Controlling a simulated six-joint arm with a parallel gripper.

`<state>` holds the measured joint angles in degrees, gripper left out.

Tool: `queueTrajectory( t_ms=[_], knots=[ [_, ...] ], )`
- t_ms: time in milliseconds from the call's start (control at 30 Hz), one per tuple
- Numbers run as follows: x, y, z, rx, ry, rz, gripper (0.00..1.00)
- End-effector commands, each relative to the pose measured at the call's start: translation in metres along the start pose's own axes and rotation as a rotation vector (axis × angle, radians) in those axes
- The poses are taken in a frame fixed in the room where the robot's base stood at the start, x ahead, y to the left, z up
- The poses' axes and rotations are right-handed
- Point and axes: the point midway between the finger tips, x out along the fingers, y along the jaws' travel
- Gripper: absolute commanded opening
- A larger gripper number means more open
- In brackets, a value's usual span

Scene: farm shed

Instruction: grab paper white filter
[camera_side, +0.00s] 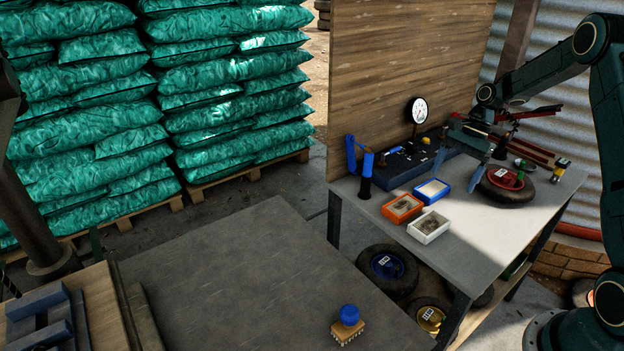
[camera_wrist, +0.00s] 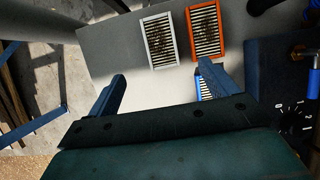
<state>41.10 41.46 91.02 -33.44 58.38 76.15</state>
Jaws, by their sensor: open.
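The white filter (camera_side: 429,226) is a white-framed tray with a dirty grey-brown inside, lying flat near the workbench's front edge. In the wrist view the white filter (camera_wrist: 160,41) lies beyond my fingertips, between their lines. My gripper (camera_side: 461,166) is open and empty, above the bench and behind the filters in the side view. Its two blue fingers also show in the wrist view (camera_wrist: 169,72), apart from the white filter.
An orange filter (camera_side: 402,208) sits close beside the white one. A blue filter (camera_side: 432,191) lies behind them, partly hidden by a finger in the wrist view. A dark blue box with a gauge (camera_side: 417,110) and a wheel with a red hub (camera_side: 506,185) stand on the bench (camera_side: 480,236).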

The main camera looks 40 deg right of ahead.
Motion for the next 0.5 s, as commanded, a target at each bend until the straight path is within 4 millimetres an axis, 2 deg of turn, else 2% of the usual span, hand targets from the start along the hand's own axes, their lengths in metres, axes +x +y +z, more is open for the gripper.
queueTrajectory(
  t_ms=[267,500],
  knots=[
    [0.017,0.000,0.001,-0.002,-0.002,0.001,0.85],
    [0.053,0.000,0.001,-0.003,-0.002,0.003,0.85]
  ],
)
